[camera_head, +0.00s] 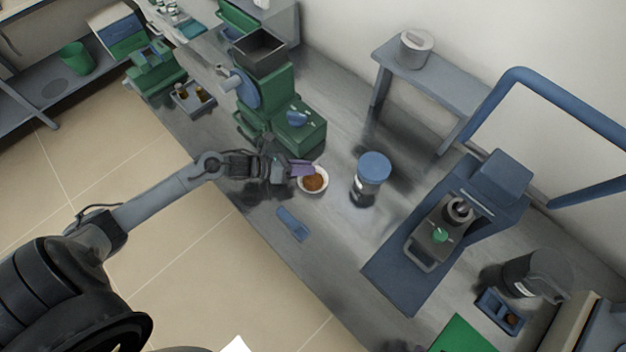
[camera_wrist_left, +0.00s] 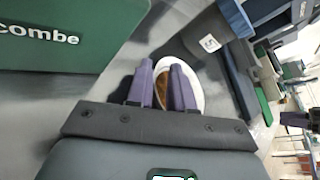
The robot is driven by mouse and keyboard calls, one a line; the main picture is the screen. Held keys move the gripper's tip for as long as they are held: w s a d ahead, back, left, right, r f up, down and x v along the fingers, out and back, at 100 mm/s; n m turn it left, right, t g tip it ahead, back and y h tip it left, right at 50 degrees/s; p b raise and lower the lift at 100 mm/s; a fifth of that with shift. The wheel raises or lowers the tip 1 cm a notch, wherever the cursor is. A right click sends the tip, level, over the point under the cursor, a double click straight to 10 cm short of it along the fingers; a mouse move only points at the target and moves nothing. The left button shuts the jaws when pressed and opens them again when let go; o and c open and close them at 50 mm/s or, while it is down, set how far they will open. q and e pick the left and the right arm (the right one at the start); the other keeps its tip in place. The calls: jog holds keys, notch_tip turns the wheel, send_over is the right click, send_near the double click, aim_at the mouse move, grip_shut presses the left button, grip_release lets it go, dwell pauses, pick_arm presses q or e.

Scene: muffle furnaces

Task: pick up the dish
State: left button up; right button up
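The dish (camera_head: 324,187) is a small round white bowl with brown material in it, standing on the grey bench. My left gripper (camera_head: 302,168) is at the dish's upper left side in the head view, with its purple fingers close to the rim. In the left wrist view the two fingers (camera_wrist_left: 163,80) are apart, with brown material visible between them. The white dish (camera_wrist_left: 196,82) shows past the right finger, which hides part of it. I cannot tell whether the fingers touch it. A purple-fingered gripper (camera_wrist_left: 296,119), apparently my right one, shows small at the right edge.
A green machine (camera_head: 265,100) stands just behind my left gripper. A blue-lidded jar (camera_head: 372,178) stands right of the dish, and a flat blue piece (camera_head: 293,224) lies in front. A blue press-like device (camera_head: 440,235) is farther right. Some bare bench lies between them.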

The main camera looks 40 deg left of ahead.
pick_arm(q)
jog(key=shift+c, duration=0.3)
grip_shut()
